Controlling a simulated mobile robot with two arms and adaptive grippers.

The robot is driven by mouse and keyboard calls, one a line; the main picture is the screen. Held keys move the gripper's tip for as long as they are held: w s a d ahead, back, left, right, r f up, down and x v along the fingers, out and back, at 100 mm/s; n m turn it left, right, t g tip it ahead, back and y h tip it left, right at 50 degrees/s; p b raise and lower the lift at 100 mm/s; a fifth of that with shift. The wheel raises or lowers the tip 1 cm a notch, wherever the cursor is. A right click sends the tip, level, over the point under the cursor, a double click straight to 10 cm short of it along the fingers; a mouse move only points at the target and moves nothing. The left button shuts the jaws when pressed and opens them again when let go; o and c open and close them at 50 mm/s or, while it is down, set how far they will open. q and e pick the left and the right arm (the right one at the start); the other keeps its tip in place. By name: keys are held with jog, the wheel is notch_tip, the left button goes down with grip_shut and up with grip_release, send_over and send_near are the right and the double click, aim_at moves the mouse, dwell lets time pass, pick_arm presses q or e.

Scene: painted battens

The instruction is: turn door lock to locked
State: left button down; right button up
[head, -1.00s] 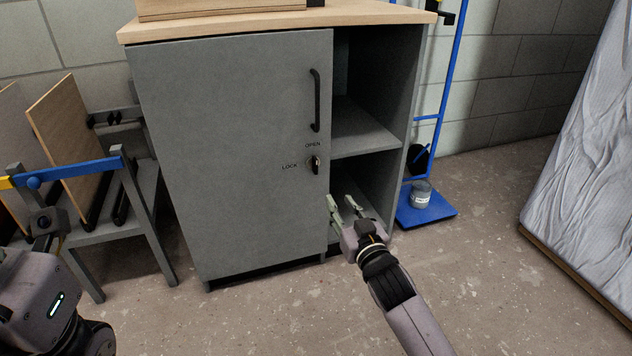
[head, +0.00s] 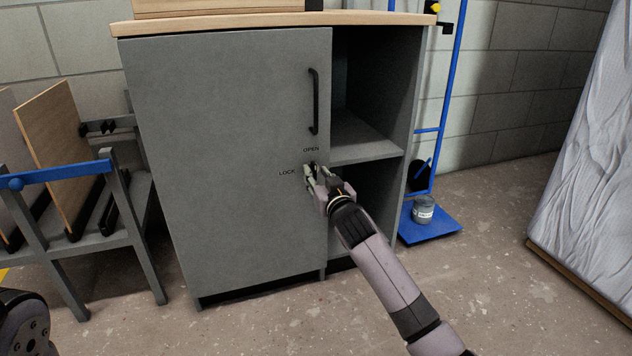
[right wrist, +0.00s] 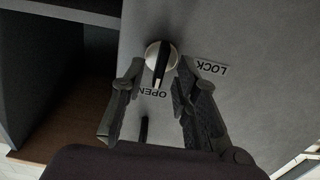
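The door lock (right wrist: 161,56) is a round silver knob with a black bar, on the grey cabinet door (head: 225,150). In the right wrist view its bar points towards the OPEN label (right wrist: 154,92); the LOCK label (right wrist: 211,67) is to its right. My right gripper (head: 312,174) is at the lock in the head view and partly hides it. In the right wrist view the fingers of the right gripper (right wrist: 161,68) are open, one on each side of the knob, with gaps visible. Contact cannot be told. My left gripper is out of view.
A black door handle (head: 315,101) is above the lock. Open shelves (head: 365,137) are right of the door. A blue stand (head: 430,233) with a can (head: 423,209) is further right. A rack with boards (head: 52,150) stands at the left.

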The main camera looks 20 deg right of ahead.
jog(key=shift+w, duration=0.8)
grip_shut()
